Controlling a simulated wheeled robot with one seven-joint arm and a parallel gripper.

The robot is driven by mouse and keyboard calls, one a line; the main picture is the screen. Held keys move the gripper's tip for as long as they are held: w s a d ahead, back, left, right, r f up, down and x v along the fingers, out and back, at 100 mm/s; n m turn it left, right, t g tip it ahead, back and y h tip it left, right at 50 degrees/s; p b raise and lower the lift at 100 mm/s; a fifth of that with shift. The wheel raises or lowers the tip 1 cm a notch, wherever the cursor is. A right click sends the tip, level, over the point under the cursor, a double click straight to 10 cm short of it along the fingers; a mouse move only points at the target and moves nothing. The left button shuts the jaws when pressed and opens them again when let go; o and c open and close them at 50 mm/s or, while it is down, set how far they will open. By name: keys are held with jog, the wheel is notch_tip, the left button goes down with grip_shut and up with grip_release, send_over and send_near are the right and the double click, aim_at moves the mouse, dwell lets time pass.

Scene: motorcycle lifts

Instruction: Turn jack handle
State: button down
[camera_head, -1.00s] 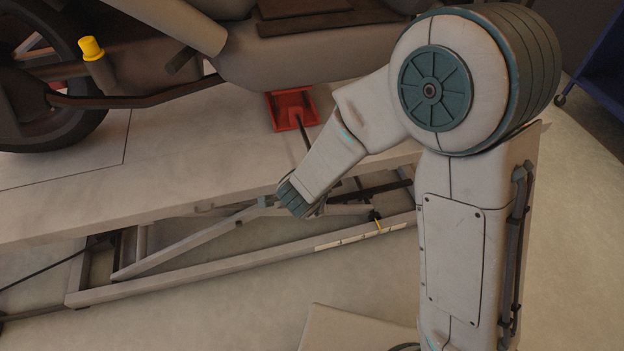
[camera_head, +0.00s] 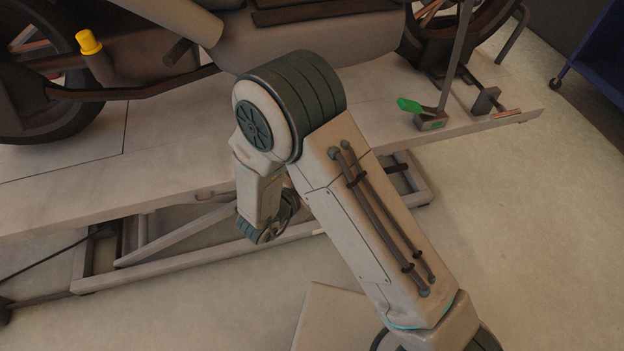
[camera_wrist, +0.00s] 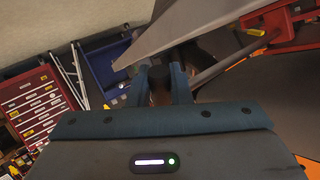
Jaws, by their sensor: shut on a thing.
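The red jack (camera_wrist: 285,28) shows at the upper right of the wrist view. The jack handle (camera_wrist: 208,74), a grey rod, runs from it down and left to my gripper (camera_wrist: 162,78). My gripper's two dark fingers are shut on the handle's end. In the head view my wrist and gripper end (camera_head: 265,228) hang in front of the lift's long side. My arm hides the jack and its handle there, and the fingertips are hard to make out.
The pale lift platform (camera_head: 60,200) bears a motorcycle (camera_head: 270,50). A blue cart (camera_head: 605,50) is at upper right. A red tool cabinet (camera_wrist: 32,105) shows in the wrist view. Floor at right is clear.

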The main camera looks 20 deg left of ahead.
jog(key=shift+d+f+t+h, duration=0.2)
jog(key=shift+t+h, duration=0.1)
dwell(0.4)
jog(key=c, duration=1.3)
grip_release()
jog(key=shift+r, duration=0.1)
jog(key=shift+c, duration=0.2)
jog(key=shift+a, duration=0.1)
jog(key=p+v, duration=0.1)
jog(key=v, duration=1.2)
jog(key=shift+s+p, duration=0.35)
jog(key=shift+s, duration=0.05)
jog(key=shift+r, duration=0.15)
